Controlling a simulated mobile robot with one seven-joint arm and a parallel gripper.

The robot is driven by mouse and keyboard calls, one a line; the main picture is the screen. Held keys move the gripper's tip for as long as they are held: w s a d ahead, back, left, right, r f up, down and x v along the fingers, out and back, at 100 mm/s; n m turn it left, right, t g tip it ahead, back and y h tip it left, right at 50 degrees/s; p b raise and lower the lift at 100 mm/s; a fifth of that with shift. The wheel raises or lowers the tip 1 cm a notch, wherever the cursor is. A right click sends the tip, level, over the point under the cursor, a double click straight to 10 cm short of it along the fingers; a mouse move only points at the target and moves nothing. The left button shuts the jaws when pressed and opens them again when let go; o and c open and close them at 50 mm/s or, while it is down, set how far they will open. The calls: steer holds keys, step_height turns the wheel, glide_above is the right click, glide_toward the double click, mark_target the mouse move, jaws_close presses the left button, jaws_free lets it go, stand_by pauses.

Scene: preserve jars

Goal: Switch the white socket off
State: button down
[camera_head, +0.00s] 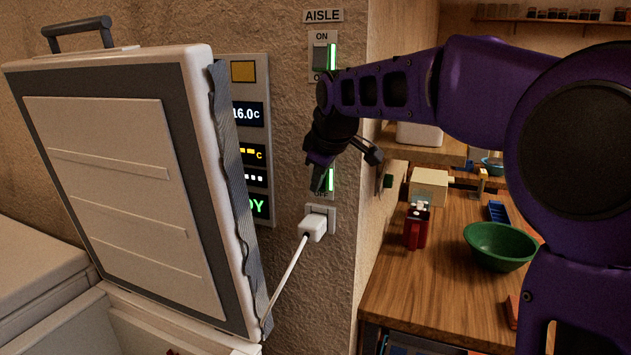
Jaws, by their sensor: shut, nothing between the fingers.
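The white socket (331,213) is on the rough wall in the middle of the head view. A white plug (312,230) sits in it, with a white cable running down to the left. Just above it is a switch with a lit green strip (331,180) and an OFF label partly in view. My gripper (320,182) is shut and empty, pointing down in front of this switch and hiding most of it. Whether it touches the switch, I cannot tell.
Above, another switch (320,57) under an AISLE sign also shows a green strip. A display panel (250,140) and the raised lid (115,190) of a white chest are at left.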

steer(key=shift+f+b, duration=0.25)
steer(key=shift+b, duration=0.25)
steer(key=shift+w+t+b, duration=0.1)
steer(key=shift+t+b, duration=0.2)
step_height(320, 180, up, 2)
steer(key=shift+p, duration=0.95)
